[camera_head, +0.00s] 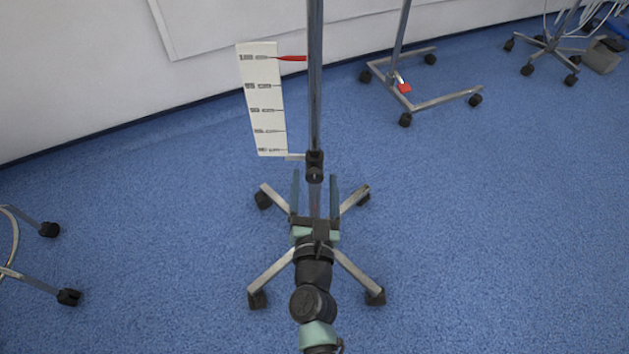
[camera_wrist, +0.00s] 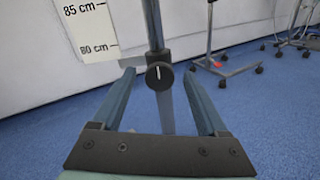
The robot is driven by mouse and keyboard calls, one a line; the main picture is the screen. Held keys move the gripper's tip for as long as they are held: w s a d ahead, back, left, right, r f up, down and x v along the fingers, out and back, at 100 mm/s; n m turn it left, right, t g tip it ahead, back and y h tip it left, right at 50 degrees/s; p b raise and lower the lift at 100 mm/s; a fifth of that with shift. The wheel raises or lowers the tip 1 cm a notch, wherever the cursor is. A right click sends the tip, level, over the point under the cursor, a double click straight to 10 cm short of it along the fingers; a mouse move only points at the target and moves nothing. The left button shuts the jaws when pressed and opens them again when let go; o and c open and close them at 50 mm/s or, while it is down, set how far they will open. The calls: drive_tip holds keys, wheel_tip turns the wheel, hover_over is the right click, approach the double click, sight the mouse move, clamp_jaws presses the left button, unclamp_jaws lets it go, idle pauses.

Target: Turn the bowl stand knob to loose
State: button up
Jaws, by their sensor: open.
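The bowl stand knob is a round black knob (camera_wrist: 159,75) with a white mark running nearly upright. It sits on a black collar on the metal pole (camera_wrist: 153,25), which also shows in the head view (camera_head: 316,80). In the head view the black knob and collar (camera_head: 314,165) are just beyond my fingertips. My gripper (camera_wrist: 158,80) is open, with one finger to the left and one to the right of the knob and a gap on each side. It also shows in the head view (camera_head: 315,180). Nothing is between the fingers but the pole and knob behind.
A white height scale (camera_head: 263,100) with a red pointer (camera_head: 292,58) hangs left of the pole. The stand's wheeled base (camera_head: 355,198) is below. Another wheeled stand (camera_head: 430,103) is at the back right. Blue floor (camera_head: 500,250) is clear on the right.

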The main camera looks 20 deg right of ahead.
drive_tip(key=shift+w, duration=0.15)
clamp_jaws()
idle(0.4)
